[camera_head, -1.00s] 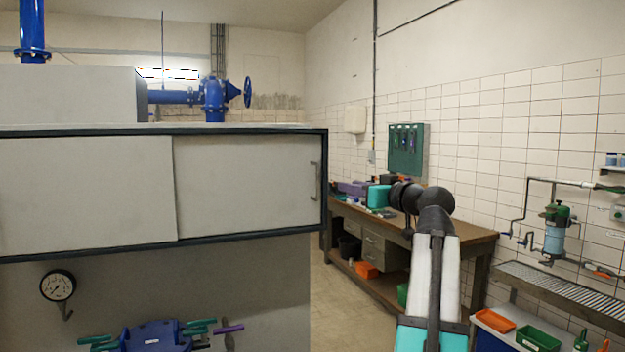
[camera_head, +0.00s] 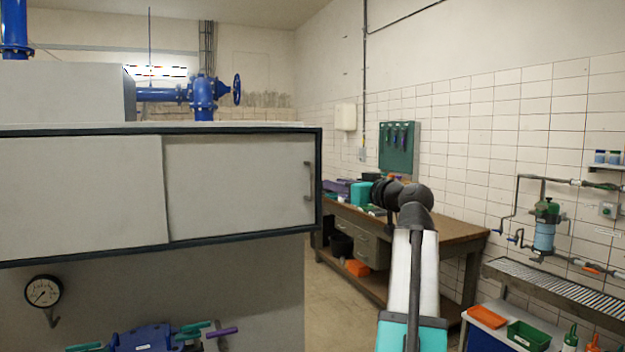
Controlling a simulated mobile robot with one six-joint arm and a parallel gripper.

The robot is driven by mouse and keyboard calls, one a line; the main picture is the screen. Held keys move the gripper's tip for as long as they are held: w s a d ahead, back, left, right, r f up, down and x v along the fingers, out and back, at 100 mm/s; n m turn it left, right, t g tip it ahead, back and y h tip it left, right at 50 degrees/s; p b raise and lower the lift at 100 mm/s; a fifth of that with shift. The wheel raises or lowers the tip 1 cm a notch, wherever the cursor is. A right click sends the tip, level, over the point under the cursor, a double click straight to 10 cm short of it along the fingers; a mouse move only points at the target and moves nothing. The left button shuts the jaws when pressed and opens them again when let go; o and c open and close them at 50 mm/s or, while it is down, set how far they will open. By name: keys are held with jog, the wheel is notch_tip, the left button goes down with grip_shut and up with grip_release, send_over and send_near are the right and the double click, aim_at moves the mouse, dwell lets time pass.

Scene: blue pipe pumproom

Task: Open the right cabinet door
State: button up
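The wall cabinet has a dark frame (camera_head: 60,262) and two pale sliding-type panels side by side. The right cabinet door (camera_head: 240,187) fills the right half and appears closed, with its left edge meeting the left door (camera_head: 80,197). A grey vertical bar handle (camera_head: 308,181) is near the right door's right edge. My arm rises from the bottom, right of the cabinet, and its dark upper joints bend left over the workbench. No gripper fingers can be made out, and nothing of my arm touches the door or handle.
A wooden workbench (camera_head: 455,228) with drawers stands along the tiled wall behind my arm. A pressure gauge (camera_head: 43,291) and a blue valve body (camera_head: 145,338) are below the cabinet. A metal grate shelf (camera_head: 560,290) is at right. Open floor shows between cabinet and bench.

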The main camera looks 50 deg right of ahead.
aim_at(313, 179)
jog(key=w+p, duration=0.1)
jog(key=w, duration=0.3)
jog(key=w+d+p, duration=0.1)
jog(key=w, duration=0.3)
jog(key=w+d+p, duration=0.1)
jog(key=w, duration=0.3)
jog(key=shift+d, duration=0.1)
jog(key=shift+c, duration=0.3)
grip_shut()
